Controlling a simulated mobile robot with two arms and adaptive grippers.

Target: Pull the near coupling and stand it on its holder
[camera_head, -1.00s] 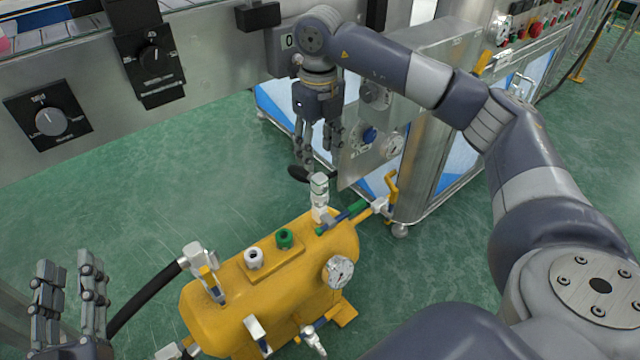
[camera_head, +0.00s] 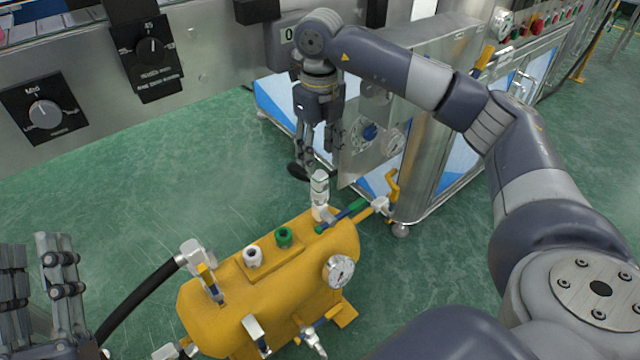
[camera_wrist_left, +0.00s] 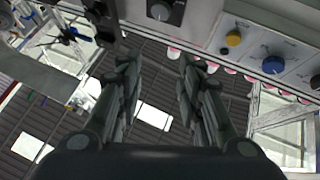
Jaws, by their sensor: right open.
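A yellow tank (camera_head: 262,292) stands on the floor. At its near left end a silver coupling (camera_head: 192,258) joins a black hose (camera_head: 138,300), with a yellow-handled valve (camera_head: 208,282) beside it. A white-topped post (camera_head: 253,257) and a green-topped post (camera_head: 284,237) stand on the tank's top plate; I cannot tell which is the holder. A silver upright fitting (camera_head: 320,195) is at the far end. My right gripper (camera_head: 318,160) is open and points down just above and behind this fitting. My left gripper (camera_head: 35,285) is open, left of the hose; its spread fingers fill the left wrist view (camera_wrist_left: 160,95).
A steel machine with dials (camera_head: 46,112) runs along the back left. A steel cabinet (camera_head: 425,150) with gauges stands behind the tank on the right. A pressure gauge (camera_head: 340,270) and valves project from the tank's near side. The green floor (camera_head: 110,215) left of the tank is clear.

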